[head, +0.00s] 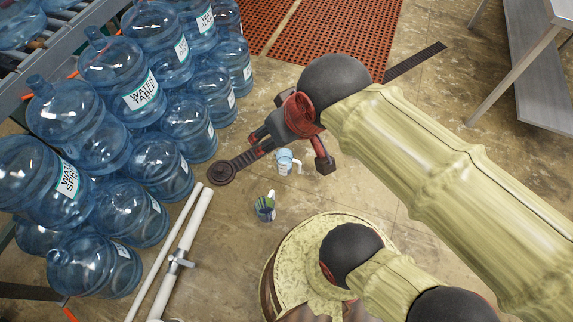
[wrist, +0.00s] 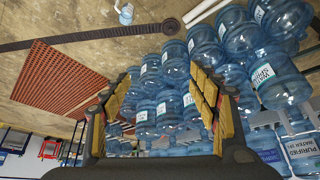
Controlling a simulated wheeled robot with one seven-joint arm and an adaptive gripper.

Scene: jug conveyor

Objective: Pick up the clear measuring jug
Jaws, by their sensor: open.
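The clear measuring jug (head: 284,160) is small and bluish, with a white handle on its right side. It stands on the floor just below my gripper in the head view. In the wrist view the jug (wrist: 125,15) shows at the top edge, outside the space between the fingers. My gripper (head: 289,152) is open and empty, its fingers spread; the gripper (wrist: 165,75) also shows in the wrist view, facing the stacked water bottles. I see no contact with the jug.
Many large blue water bottles (head: 188,127) are stacked at left. A small printed container (head: 265,208) stands near the jug. A dark strip with a round end (head: 221,172) lies beside it. White pipes (head: 186,250) lie at lower left. Floor toward the right is open before a metal table (head: 535,70).

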